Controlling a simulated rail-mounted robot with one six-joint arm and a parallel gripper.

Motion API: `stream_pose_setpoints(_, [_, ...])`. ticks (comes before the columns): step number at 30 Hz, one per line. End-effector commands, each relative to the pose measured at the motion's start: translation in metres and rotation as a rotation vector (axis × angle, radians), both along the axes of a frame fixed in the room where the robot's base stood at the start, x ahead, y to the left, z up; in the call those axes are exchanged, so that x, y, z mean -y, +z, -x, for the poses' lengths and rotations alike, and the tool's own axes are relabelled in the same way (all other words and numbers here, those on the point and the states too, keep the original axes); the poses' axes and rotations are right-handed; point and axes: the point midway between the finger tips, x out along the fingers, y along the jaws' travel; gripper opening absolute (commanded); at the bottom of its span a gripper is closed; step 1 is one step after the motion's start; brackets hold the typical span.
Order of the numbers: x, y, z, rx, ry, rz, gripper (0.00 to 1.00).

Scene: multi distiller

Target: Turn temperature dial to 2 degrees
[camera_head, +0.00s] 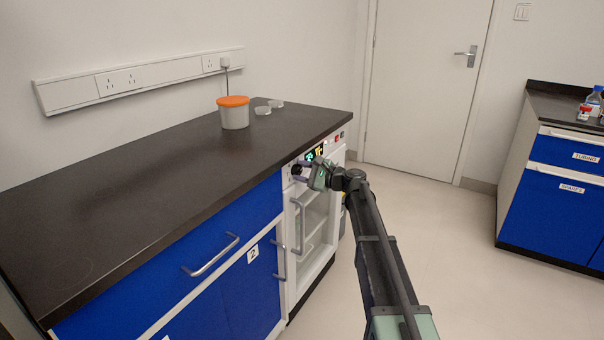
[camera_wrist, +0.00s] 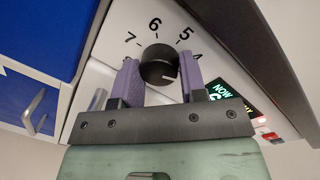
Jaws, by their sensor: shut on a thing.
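The temperature dial (camera_wrist: 159,66) is a round black knob with a white pointer mark on a white panel. Printed numbers 7, 6, 5 and 4 show around it in the wrist view. My gripper (camera_wrist: 160,80) has its two purple fingers on either side of the dial, shut on it. The pointer mark is at the lower right of the knob. The numbers below are hidden by my gripper. In the head view the dial (camera_head: 296,170) is small at the top of the white appliance (camera_head: 290,240), with my gripper (camera_head: 304,172) at it.
A lit display (camera_wrist: 225,90) and a red switch (camera_wrist: 270,135) sit beside the dial. The dark worktop (camera_head: 150,180) overhangs the panel. A tub with an orange lid (camera_head: 234,112) stands on it. Blue cupboards with handles are at left; open floor is at right.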

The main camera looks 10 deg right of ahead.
Motion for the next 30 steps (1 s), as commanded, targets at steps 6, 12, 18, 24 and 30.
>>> stream_pose_setpoints(6, [0.0003, -0.0018, 0.0005, -0.15, 0.0, -0.133, 0.15])
stream_pose_setpoints(12, [0.0003, -0.0023, 0.0006, -0.292, 0.001, -0.26, 0.15])
stream_pose_setpoints(18, [0.0001, -0.0024, 0.0006, -0.433, 0.0, -0.387, 0.15])
stream_pose_setpoints(24, [0.0, -0.0027, 0.0007, -0.573, 0.001, -0.512, 0.15])
stream_pose_setpoints(30, [-0.0003, -0.0027, 0.0009, -0.698, 0.001, -0.626, 0.15])
